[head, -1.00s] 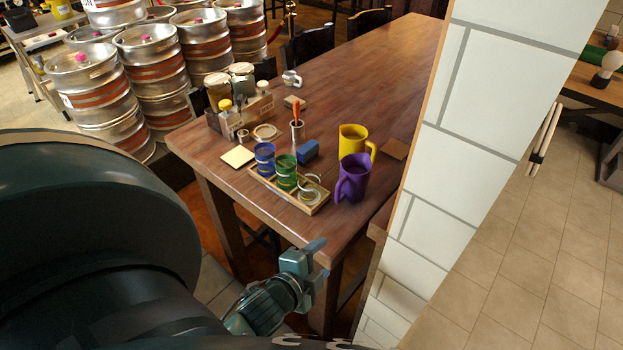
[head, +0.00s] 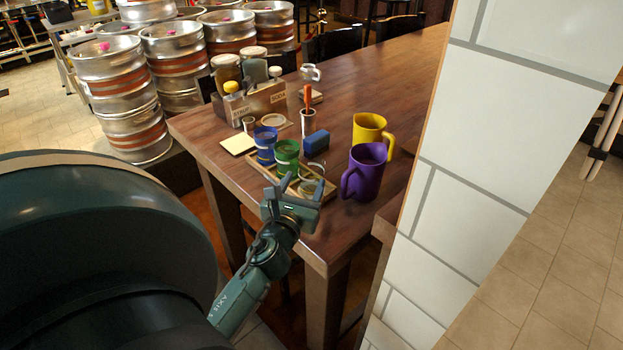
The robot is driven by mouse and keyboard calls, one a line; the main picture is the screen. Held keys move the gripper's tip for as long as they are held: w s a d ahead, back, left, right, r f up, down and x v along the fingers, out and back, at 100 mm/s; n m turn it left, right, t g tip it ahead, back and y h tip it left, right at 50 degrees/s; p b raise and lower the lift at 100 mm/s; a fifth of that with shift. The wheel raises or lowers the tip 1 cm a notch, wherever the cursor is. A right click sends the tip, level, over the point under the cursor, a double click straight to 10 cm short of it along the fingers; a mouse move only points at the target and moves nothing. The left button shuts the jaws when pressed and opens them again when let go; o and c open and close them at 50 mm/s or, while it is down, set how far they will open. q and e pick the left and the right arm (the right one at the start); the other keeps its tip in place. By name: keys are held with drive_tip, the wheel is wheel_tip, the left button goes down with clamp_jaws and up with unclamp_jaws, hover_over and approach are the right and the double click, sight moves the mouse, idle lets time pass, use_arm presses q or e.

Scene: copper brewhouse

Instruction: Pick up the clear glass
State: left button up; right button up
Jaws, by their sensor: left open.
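The clear glass (head: 314,183) sits at the right end of a wooden tray (head: 266,173) near the table's front corner. A blue cup (head: 265,147) and a green cup (head: 287,159) stand in the same tray to its left. My left gripper (head: 303,187) is open and empty at the tray's near side, in front of the clear glass. It hides the lower part of the glass and the front of the tray. I cannot tell whether the fingers touch anything. My right gripper is not in view.
A purple mug (head: 364,172) and a yellow mug (head: 372,135) stand close right of the tray. A blue block (head: 316,143) and a metal cup (head: 308,122) are behind it. A white tiled pillar (head: 500,120) borders the table's right side. The far tabletop is mostly clear.

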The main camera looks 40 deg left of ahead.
sight(315, 161)
use_arm(q)
drive_tip(key=x, duration=0.7)
drive_tip(key=shift+w, duration=0.1)
drive_tip(key=shift+c, duration=0.4)
drive_tip(key=c, duration=0.6)
